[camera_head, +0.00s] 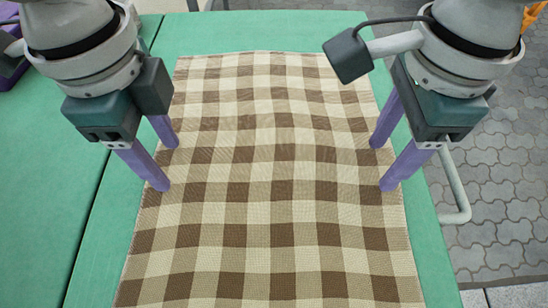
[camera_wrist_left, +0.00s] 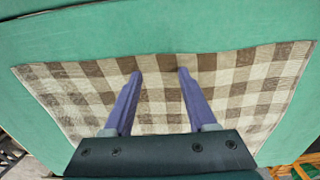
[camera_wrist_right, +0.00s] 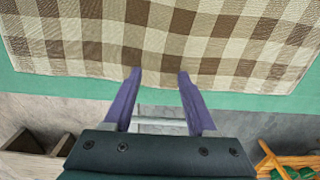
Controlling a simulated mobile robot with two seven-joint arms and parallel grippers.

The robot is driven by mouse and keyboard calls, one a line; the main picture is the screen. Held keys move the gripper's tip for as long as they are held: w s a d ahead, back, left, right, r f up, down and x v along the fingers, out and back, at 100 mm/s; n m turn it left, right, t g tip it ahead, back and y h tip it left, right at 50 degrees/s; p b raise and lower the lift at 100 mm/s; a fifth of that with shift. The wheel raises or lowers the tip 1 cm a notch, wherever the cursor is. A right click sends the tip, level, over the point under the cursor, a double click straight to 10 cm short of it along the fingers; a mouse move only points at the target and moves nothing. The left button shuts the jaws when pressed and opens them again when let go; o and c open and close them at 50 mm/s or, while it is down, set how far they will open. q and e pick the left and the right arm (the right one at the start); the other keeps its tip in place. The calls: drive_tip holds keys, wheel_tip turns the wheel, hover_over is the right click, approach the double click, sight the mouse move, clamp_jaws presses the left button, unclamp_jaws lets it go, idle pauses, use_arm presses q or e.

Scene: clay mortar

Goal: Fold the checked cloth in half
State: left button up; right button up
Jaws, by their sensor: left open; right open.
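The brown and cream checked cloth (camera_head: 270,180) lies spread out, mostly flat with slight ripples, on a green table. Its near edge runs out of the bottom of the head view. My left gripper (camera_head: 168,164) is open and empty, with its purple fingertips at the cloth's left edge. My right gripper (camera_head: 382,165) is open and empty, with its fingertips at the cloth's right edge. The cloth also shows in the left wrist view (camera_wrist_left: 215,85) and in the right wrist view (camera_wrist_right: 190,30). I cannot tell whether the fingertips touch it.
The green table (camera_head: 50,190) has bare room left of the cloth and only a narrow strip on the right. Grey paving (camera_head: 490,150) lies beyond its right edge, with a grey rail (camera_head: 456,190) beside it. A purple object (camera_head: 10,65) sits at the far left.

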use_arm(q)
drive_tip(key=shift+f, duration=0.2)
use_arm(e)
drive_tip(key=shift+f, duration=0.2)
use_arm(q)
drive_tip(key=shift+c, duration=0.4)
use_arm(e)
drive_tip(key=shift+c, duration=0.4)
use_arm(q)
clamp_jaws()
use_arm(e)
clamp_jaws()
drive_tip(key=shift+r, duration=0.1)
